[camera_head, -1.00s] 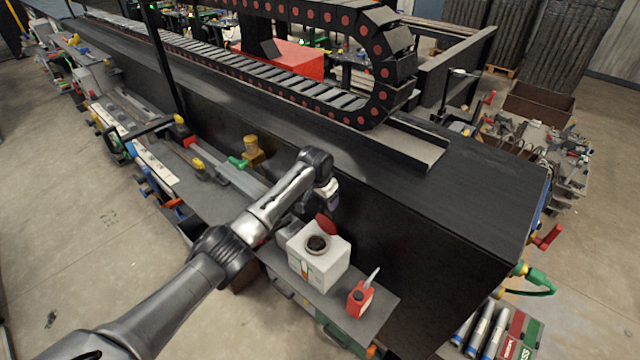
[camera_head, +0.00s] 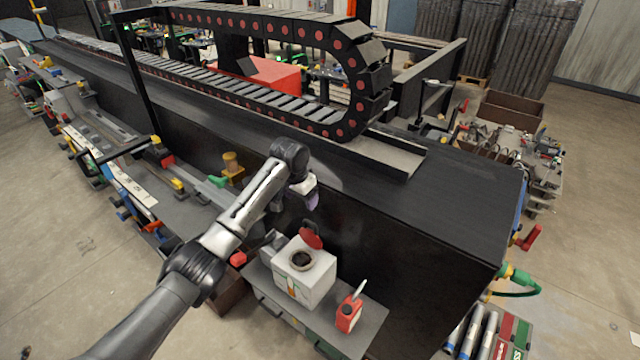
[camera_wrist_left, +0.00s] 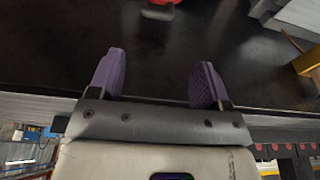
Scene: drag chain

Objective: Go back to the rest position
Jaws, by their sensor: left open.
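My left arm comes in from the lower left of the head view, and its gripper (camera_head: 311,200) hangs in front of the black bench's side wall, behind and above the white box. In the left wrist view the two purple fingers (camera_wrist_left: 158,80) stand wide apart with nothing between them. The drag chain (camera_head: 250,105) with red dots lies along the black bench (camera_head: 440,210) and curls up at its right end. My right gripper is not in view.
A white box (camera_head: 318,275) with a round opening and red lid, and a small red can (camera_head: 349,313), stand on a low grey shelf (camera_head: 372,325) near my left arm. A thin black post (camera_head: 138,85) rises at the left. Open floor (camera_head: 50,250) lies at the left.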

